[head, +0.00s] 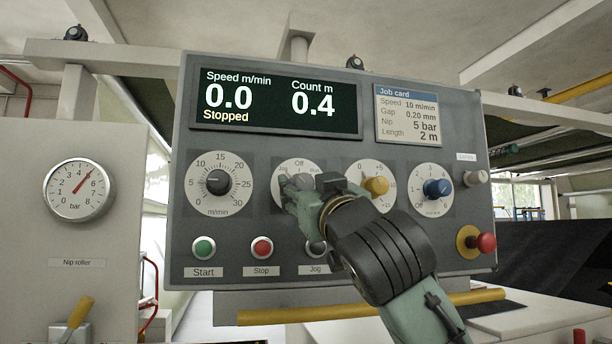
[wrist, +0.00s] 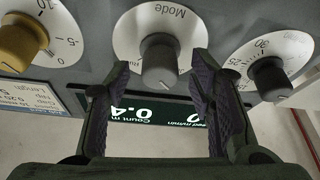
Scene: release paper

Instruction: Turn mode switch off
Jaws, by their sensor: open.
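The mode switch is a grey knob (wrist: 160,62) on a round white plate marked "Mode", upside down in the wrist view. In the head view its plate (head: 290,168) shows "Off" at the top and "Run" at upper right; my gripper hides much of the rest. My gripper (head: 306,190) is in front of this dial. In the wrist view the dark fingers of my gripper (wrist: 150,85) are open, one on each side of the knob, with nothing held. I cannot tell whether they touch it or where its pointer stands.
A black speed dial (head: 217,182) is to the left; yellow (head: 376,185) and blue (head: 437,188) knobs are to the right. Below are green Start (head: 204,248) and red Stop (head: 262,248) buttons. A red emergency button (head: 486,242) protrudes at right. The display (head: 277,103) reads Stopped.

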